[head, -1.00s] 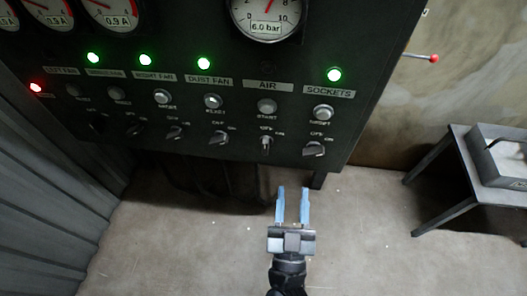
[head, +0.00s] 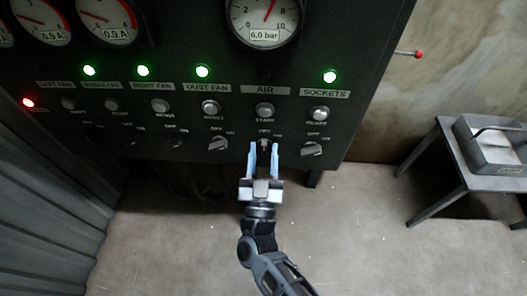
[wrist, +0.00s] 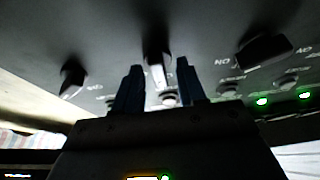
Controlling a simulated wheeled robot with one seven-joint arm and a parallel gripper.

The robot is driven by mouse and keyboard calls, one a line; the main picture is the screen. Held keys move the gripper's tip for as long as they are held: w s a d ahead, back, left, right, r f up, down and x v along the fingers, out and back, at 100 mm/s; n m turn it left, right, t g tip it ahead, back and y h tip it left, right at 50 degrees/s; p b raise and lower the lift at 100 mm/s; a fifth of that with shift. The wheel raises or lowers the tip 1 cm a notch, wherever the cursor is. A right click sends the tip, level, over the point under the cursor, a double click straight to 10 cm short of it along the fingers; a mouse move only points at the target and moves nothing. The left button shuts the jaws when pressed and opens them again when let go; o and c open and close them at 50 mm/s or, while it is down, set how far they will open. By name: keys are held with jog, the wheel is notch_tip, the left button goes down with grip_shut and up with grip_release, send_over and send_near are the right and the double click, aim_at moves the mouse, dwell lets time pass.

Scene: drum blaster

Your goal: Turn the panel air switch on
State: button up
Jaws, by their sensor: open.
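The air switch (head: 264,144) is a small dark knob under the AIR label (head: 265,90) on the dark control panel. My gripper (head: 263,149) is at the panel's lower edge, with its two blue fingers apart on either side of the air switch. In the wrist view the knob (wrist: 158,68) stands between the open fingertips (wrist: 158,72), with a gap showing on both sides. I cannot tell whether the fingers touch it. The knob looks about upright, partly hidden by my gripper in the head view. No lit lamp shows above AIR.
The dust fan knob (head: 218,143) is close on the left and the sockets knob (head: 311,149) on the right, both tilted. Green lamps glow above SOCKETS (head: 330,76) and DUST FAN (head: 203,71). The pressure gauge (head: 265,20) reads 6.0 bar. A small table (head: 440,165) stands at right.

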jog(key=shift+w, duration=0.1)
jog(key=c, duration=0.7)
jog(key=shift+m, duration=0.5)
jog(key=m+h+b, duration=0.1)
jog(key=m+h, duration=0.1)
jog(key=shift+f+m+b, duration=0.1)
jog(key=shift+m+b, duration=0.25)
jog(key=shift+m, duration=0.05)
jog(key=m+g+h+b, duration=0.1)
jog(key=m+h, duration=0.1)
jog(key=m, duration=0.3)
jog(key=shift+b, duration=0.3)
jog(key=m+g+h, duration=0.1)
jog(key=m, duration=0.1)
jog(key=m+h, duration=0.1)
jog(key=m, duration=0.2)
jog(key=m+g+b, duration=0.1)
jog(key=m, duration=0.1)
jog(key=shift+m+g+h, duration=0.3)
jog(key=shift+h, duration=0.1)
